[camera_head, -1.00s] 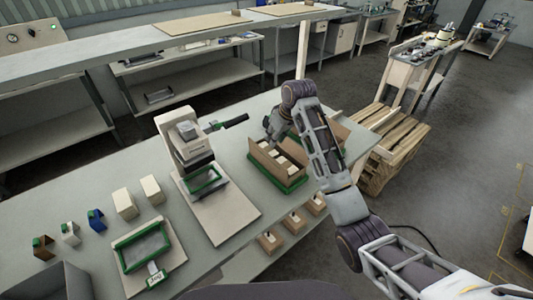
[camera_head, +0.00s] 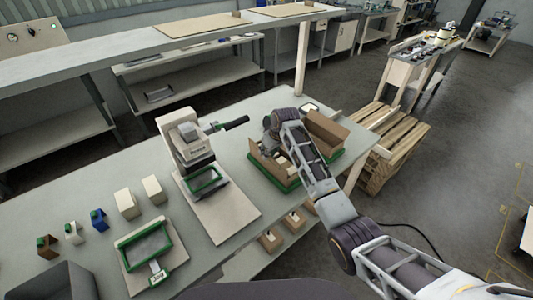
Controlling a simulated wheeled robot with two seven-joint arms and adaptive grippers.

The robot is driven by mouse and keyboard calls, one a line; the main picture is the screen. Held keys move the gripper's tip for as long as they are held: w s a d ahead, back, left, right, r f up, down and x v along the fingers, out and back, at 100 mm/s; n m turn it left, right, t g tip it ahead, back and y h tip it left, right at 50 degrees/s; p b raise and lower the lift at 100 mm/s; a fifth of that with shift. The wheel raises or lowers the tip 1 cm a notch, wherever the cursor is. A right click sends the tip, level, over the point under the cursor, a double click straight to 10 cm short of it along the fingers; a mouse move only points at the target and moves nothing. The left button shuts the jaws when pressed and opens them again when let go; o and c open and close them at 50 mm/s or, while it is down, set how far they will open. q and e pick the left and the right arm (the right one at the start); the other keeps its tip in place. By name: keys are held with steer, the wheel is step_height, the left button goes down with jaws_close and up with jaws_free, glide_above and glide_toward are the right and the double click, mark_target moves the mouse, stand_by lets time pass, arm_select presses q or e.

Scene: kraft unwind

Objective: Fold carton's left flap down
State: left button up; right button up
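The brown carton (camera_head: 265,168) stands open in a green frame (camera_head: 283,187) on the bench, with pale items partly visible inside. Upright brown cardboard (camera_head: 328,128) also shows to the right of my arm; I cannot tell whether it belongs to the same carton. My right gripper (camera_head: 268,143) is at the carton's back left edge, low over it. Its fingers are small and partly hidden, so I cannot tell their opening or whether they touch the left flap. My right forearm hides the carton's middle. My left gripper is not in view.
A press-like device (camera_head: 194,148) stands on a board left of the carton. A green-framed panel (camera_head: 146,246), small blocks and a grey bin (camera_head: 55,284) are at left. A wooden pallet (camera_head: 385,150) stands beyond the right end.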

steer(key=shift+x, duration=0.9)
jaws_close()
